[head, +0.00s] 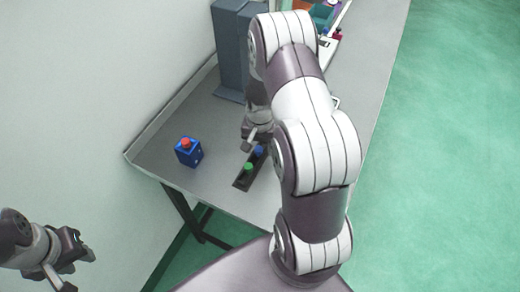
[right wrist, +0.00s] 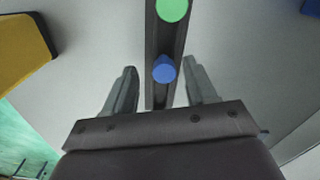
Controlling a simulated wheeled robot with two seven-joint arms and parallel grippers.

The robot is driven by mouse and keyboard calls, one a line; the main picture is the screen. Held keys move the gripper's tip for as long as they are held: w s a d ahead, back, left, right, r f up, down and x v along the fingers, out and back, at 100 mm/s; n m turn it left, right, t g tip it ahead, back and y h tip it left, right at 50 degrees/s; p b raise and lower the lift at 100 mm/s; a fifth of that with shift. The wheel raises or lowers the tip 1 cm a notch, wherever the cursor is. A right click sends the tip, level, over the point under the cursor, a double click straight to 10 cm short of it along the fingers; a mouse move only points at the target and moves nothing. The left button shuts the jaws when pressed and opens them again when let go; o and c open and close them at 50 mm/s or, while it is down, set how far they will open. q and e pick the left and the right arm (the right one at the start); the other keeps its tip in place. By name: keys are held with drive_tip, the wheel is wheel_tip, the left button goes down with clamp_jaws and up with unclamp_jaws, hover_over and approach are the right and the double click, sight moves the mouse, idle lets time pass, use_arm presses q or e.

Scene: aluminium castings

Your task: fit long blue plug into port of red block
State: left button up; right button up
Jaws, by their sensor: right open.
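A blue plug (head: 259,150) stands upright in a dark narrow rack (head: 241,183), behind a green plug (head: 248,168). My right gripper (head: 256,141) is open over the rack. In the right wrist view the blue plug (right wrist: 164,70) shows between the two open fingers, apart from both; its length is hidden. No red block shows clearly; a small dark red thing (head: 337,34) is at the far end of the table. My left gripper (head: 72,269) is off the table at the lower left, empty, its fingers spread.
A blue block (head: 189,156) with a red plug (head: 186,142) on top stands left of the rack. A yellow piece (right wrist: 22,55) is in the right wrist view. A grey-blue upright block (head: 230,50) and coloured bins (head: 322,15) stand farther back. Table is bare around the blue block.

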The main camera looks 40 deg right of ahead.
drive_tip(key=shift+a, duration=0.1)
drive_tip(key=shift+w+f, duration=0.1)
drive_tip(key=shift+w, duration=0.25)
drive_tip(key=c, duration=1.1)
drive_tip(key=shift+s, duration=0.1)
clamp_jaws()
